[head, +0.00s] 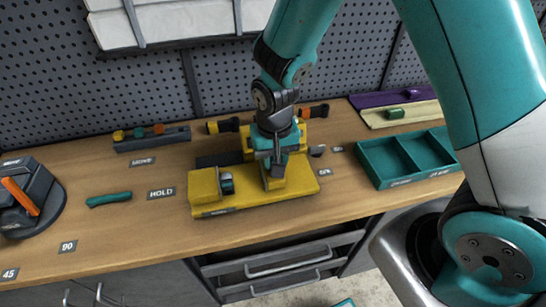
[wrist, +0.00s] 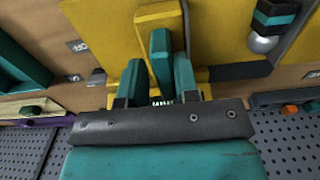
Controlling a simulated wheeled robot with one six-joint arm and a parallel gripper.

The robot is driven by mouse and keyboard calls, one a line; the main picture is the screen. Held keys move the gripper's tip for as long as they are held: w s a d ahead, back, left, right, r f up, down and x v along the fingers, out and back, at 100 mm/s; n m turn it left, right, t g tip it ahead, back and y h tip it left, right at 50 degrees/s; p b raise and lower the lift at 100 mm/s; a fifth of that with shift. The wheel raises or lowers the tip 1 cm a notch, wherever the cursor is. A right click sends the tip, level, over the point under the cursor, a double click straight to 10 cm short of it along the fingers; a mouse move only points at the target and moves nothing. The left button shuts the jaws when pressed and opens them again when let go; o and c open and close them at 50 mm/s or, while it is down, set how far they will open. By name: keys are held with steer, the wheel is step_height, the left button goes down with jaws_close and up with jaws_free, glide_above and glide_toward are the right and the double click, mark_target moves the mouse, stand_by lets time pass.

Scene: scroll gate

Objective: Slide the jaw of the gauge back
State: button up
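The gauge is a yellow fixture on the bench, with a long yellow base (head: 240,204). A yellow block (head: 204,188) with a dark and teal knob (head: 227,183) stands at its left end. My gripper (head: 272,168) points down over the gauge's right part, at an upright yellow jaw (wrist: 158,17). In the wrist view, a teal tab (wrist: 161,62) in front of the jaw lies between the two teal fingers of my gripper (wrist: 159,72). The fingers are apart, with a gap at the left; contact at the right is unclear. My gripper partly hides the jaw in the head view.
A teal divided tray (head: 372,168) stands right of the gauge. A HOLD label (head: 160,193) and a teal handle-like piece (head: 109,199) lie left. A dark rack (head: 153,139) and black-and-yellow tool (head: 222,126) are behind. Bench space before the gauge is clear.

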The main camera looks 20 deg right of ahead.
steer(key=shift+o, duration=0.9)
steer(key=shift+d, duration=0.1)
steer(key=shift+a+r, duration=0.2)
step_height(320, 180, up, 17)
steer(key=b, duration=0.2)
steer(key=shift+s, duration=0.1)
steer(key=s+a+r+n+y, duration=0.1)
steer(key=s+n, duration=0.3)
steer(key=s, duration=0.4)
steer(key=s+a+r+n+y, duration=0.1)
steer(key=s+n+y, duration=0.2)
steer(key=s+n, duration=0.2)
steer(key=s, duration=0.3)
steer(key=shift+s+a+r, duration=0.2)
steer(key=shift+s+r, duration=0.15)
steer(key=shift+s, duration=0.05)
